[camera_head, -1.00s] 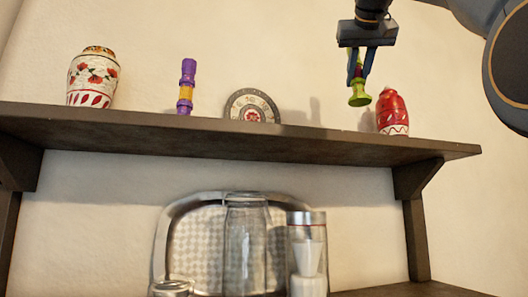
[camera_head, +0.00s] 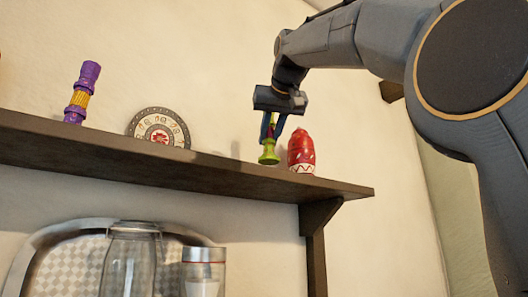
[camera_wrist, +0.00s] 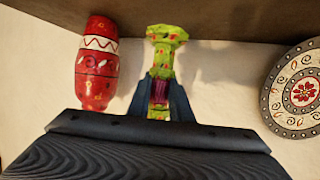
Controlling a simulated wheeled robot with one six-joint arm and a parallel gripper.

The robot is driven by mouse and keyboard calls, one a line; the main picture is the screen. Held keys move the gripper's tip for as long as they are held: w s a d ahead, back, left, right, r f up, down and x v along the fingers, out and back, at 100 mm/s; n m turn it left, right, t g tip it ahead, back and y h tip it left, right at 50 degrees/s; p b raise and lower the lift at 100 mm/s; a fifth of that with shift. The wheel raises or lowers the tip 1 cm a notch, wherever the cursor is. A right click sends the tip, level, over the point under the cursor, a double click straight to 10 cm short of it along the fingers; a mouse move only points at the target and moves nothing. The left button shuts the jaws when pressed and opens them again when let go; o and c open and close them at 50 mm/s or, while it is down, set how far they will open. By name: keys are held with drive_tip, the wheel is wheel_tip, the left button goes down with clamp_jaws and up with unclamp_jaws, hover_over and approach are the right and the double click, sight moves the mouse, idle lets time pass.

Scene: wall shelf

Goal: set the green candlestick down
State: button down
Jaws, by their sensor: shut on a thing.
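The green candlestick (camera_head: 269,153) is held upright in my gripper (camera_head: 272,128), its wide green foot pointing down at the upper shelf (camera_head: 200,178). The foot is close to the shelf top; I cannot tell whether it touches. In the wrist view the candlestick (camera_wrist: 164,60) shows green with red spots and a dark red middle, and my gripper's fingers (camera_wrist: 160,100) are shut on that middle part. The shelf board (camera_wrist: 225,18) runs across the top of the wrist view.
A red vase with a white band (camera_head: 301,152) stands just right of the candlestick. A round decorated plate (camera_head: 160,130) leans at the wall to the left, and a purple candlestick (camera_head: 82,92) stands farther left. Shelf between plate and green candlestick is clear. Glass jars (camera_head: 130,262) stand below.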

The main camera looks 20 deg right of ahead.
sight(270, 148)
drive_tip(key=shift+f, duration=2.2)
drive_tip(key=c, duration=1.6)
unclamp_jaws()
drive_tip(key=shift+f, duration=0.15)
drive_tip(key=shift+s+r, duration=0.15)
drive_tip(key=shift+r, duration=0.1)
drive_tip(key=b+v, duration=0.3)
drive_tip(key=v, duration=0.8)
drive_tip(key=shift+s+b, duration=0.3)
drive_tip(key=shift+s, duration=0.05)
drive_tip(key=shift+w, duration=0.1)
